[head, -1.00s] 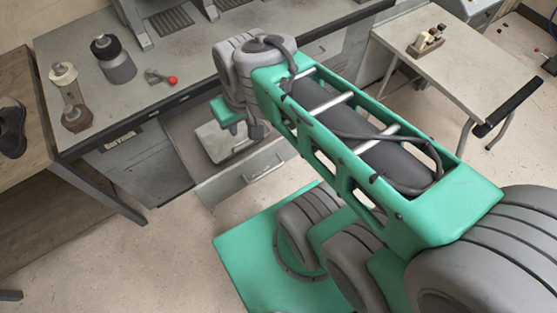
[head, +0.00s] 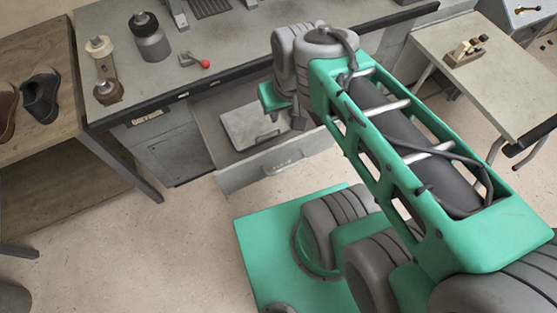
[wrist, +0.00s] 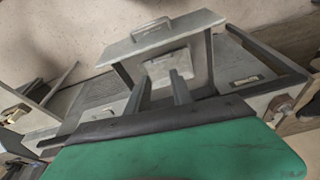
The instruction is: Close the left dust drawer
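The left dust drawer stands pulled out below the front of the bench; its grey front (head: 275,167) has a bar handle (head: 283,165). A light flat panel (head: 245,128) lies in its open interior. In the wrist view the drawer front (wrist: 165,36) and handle (wrist: 150,28) appear upside down. My gripper (head: 296,122) is over the right part of the open drawer in the head view, partly hidden by my wrist. In the wrist view my gripper (wrist: 160,82) has its two fingers apart with nothing between them. Contact with the drawer cannot be told.
A wooden shelf (head: 50,120) with shoes stands left, and a side table (head: 490,75) stands right. The floor (head: 150,240) before the drawer's left side is clear.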

